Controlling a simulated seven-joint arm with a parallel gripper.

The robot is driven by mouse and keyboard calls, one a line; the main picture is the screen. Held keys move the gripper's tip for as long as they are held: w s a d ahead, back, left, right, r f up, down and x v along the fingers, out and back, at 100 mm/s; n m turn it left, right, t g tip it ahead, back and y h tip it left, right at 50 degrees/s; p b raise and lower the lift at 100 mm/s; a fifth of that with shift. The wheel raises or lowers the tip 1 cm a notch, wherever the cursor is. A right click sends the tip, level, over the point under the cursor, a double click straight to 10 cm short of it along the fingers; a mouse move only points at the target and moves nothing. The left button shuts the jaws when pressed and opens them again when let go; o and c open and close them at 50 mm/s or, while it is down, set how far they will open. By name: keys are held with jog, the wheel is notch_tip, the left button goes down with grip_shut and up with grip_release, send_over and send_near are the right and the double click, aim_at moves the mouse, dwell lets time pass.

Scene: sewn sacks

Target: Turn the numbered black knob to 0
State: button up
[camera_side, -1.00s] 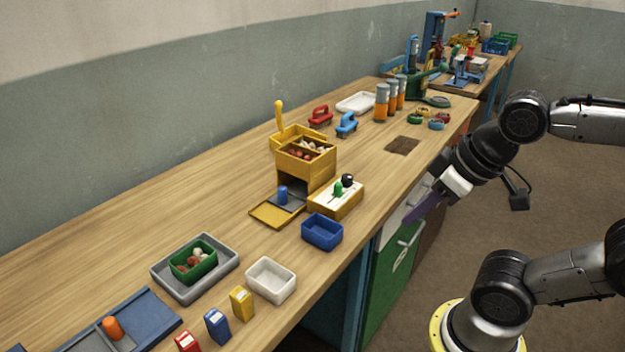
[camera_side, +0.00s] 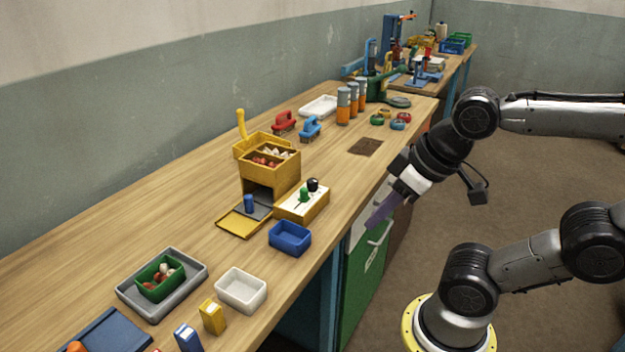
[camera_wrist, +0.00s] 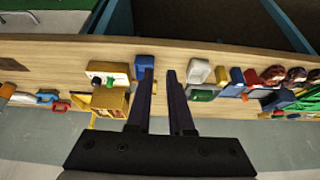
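A small black knob (camera_side: 313,184) stands on the white top of a yellow-sided box (camera_side: 302,204), beside a green knob or lever (camera_side: 303,194). Any numbers and the knob's setting are too small to read. The box also shows in the wrist view (camera_wrist: 108,71), left of my fingers, with the dark knob (camera_wrist: 97,81) on it. My gripper (camera_side: 383,212) hangs off the bench's front edge, right of the box and apart from it. In the wrist view its two dark purple fingers (camera_wrist: 159,75) are spread, with nothing between them.
A blue bin (camera_side: 290,238) sits in front of the box. A yellow dispenser (camera_side: 270,165) with a raised lever stands behind it. A white bin (camera_side: 241,290) and a green bin in a grey tray (camera_side: 190,296) are nearer. Bare wood lies around a brown mat (camera_side: 366,146).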

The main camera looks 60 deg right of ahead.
jog(key=shift+o, duration=1.2)
jog(key=shift+s+f+m, duration=0.1)
jog(key=shift+m, duration=0.4)
jog(key=shift+o, duration=1.1)
jog(key=shift+s+r+m, duration=0.1)
jog(key=shift+r+m, duration=0.1)
jog(key=shift+m, duration=0.6)
jog(key=shift+o, duration=1.2)
jog(key=r+m, duration=0.1)
jog(key=w+r+m, duration=0.1)
jog(key=m, duration=0.1)
jog(key=r+m, duration=0.1)
jog(key=shift+w+r, duration=0.2)
jog(key=shift+w, duration=0.05)
jog(key=w+d+r+m+g, duration=0.1)
jog(key=w+d+r+m, duration=0.25)
jog(key=w+m, duration=0.4)
jog(key=w+d+r+m+g, duration=0.1)
jog(key=w+d+r+m, duration=0.25)
jog(key=w+m, duration=0.35)
jog(key=m+g, duration=0.4)
jog(key=m, duration=0.4)
send_over(312, 180)
notch_tip(312, 180, down, 10)
notch_tip(312, 180, down, 13)
jog(key=shift+f, duration=0.15)
